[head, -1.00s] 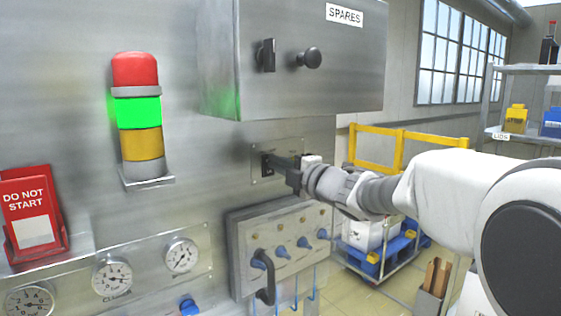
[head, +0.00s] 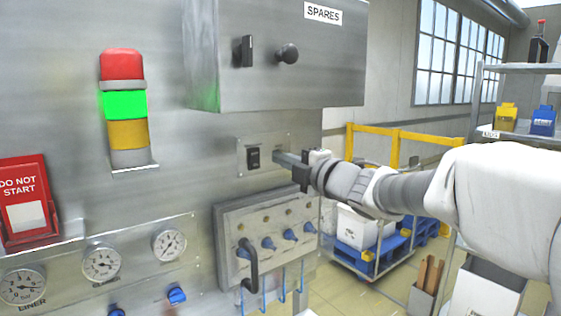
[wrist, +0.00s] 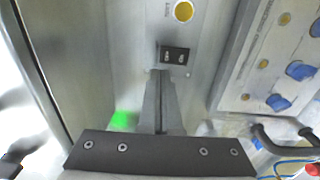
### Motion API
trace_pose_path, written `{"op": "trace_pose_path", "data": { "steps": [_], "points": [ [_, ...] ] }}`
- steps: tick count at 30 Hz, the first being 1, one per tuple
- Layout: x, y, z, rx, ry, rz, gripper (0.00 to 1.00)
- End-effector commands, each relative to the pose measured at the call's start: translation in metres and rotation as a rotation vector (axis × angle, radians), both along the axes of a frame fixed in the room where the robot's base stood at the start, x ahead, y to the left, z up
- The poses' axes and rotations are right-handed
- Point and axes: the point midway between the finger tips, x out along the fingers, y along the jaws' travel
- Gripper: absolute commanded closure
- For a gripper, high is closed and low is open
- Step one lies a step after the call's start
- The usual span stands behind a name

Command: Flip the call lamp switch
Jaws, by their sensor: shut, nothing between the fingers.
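The call lamp switch (head: 254,158) is a black rocker on a small metal plate on the steel wall, below the spares cabinet. It also shows in the wrist view (wrist: 174,55), just beyond my fingertips. A round yellow lamp or button (wrist: 183,11) with a small label is on the same plate. My gripper (head: 277,155) is to the right of the switch in the head view, its fingers shut and empty, with a small gap to the switch. The shut fingers also show in the wrist view (wrist: 161,73), pointing at the switch's near edge.
The spares cabinet (head: 345,60) juts out above the switch. A valve box (head: 225,225) with blue knobs and a black handle is below. A signal tower (head: 127,134) with its green segment lit stands left. A cart (head: 350,258) and yellow rail are behind my arm.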

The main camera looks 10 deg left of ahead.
Motion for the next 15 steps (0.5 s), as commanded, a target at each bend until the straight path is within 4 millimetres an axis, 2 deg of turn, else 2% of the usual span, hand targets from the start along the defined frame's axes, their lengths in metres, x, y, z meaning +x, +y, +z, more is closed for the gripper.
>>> {"op": "trace_pose_path", "data": {
  "steps": [1, 6, 15],
  "points": [
    [-0.007, -0.009, 0.001, -0.001, -0.002, -0.003, 1.00],
    [-0.026, -0.031, 0.004, -0.001, -0.001, -0.003, 1.00],
    [-0.041, -0.047, 0.007, -0.001, 0.001, 0.000, 1.00]
  ]
}}
